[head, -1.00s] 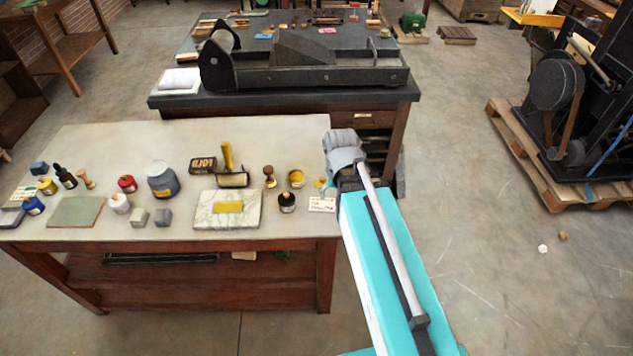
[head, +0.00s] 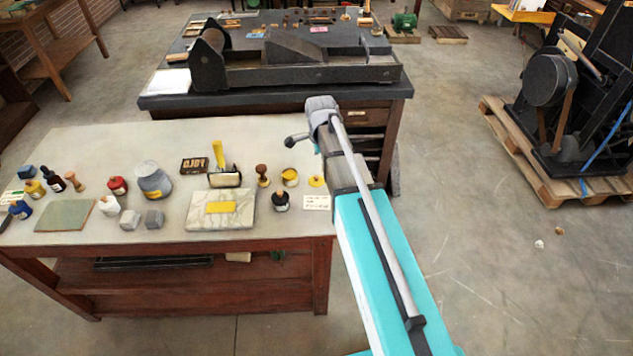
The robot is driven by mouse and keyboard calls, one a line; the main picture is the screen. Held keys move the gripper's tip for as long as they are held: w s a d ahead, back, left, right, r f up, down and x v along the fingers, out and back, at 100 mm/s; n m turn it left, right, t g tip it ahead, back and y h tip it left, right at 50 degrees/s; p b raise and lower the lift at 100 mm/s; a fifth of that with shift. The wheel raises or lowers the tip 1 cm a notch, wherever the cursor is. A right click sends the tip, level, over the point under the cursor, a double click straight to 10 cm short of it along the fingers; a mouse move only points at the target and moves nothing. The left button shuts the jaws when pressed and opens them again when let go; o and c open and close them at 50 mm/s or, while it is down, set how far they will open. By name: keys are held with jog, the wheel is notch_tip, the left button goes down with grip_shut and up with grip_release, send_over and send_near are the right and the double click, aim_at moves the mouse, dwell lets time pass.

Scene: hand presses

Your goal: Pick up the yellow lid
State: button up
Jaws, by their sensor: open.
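The yellow lid (head: 316,181) is a small flat disc lying on the light tabletop, near its right edge. It sits just right of an open yellow jar (head: 290,177) and above a white card (head: 316,202) in the picture. My gripper (head: 301,145) is above and slightly left of the lid in the picture, with a dark finger reaching out to the left. It is open, holds nothing that I can see, and is apart from the lid. My wrist hides part of the gripper.
A dark bottle (head: 281,201), a wooden-handled stamp (head: 262,176) and a marble slab (head: 221,208) stand left of the lid. A brayer (head: 222,168) and several ink jars are farther left. A dark bench (head: 180,101) with a press stands behind the table.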

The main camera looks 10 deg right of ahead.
aim_at(316, 176)
jog(key=w+f+m+b, duration=0.1)
jog(key=w+m, duration=0.6)
jog(key=shift+f, duration=0.25)
notch_tip(316, 176, down, 8)
jog(key=b, duration=0.8)
jog(key=shift+f+b, duration=0.2)
jog(key=shift+b, duration=0.15)
jog(key=shift+f, duration=0.1)
dwell(0.3)
jog(key=shift+w+d+f+b, duration=0.1)
jog(key=shift+f+b, duration=1.15)
jog(key=shift+b, duration=0.05)
jog(key=shift+w+d+f+b, duration=0.1)
jog(key=shift+f+b, duration=1.15)
jog(key=shift+b, duration=0.05)
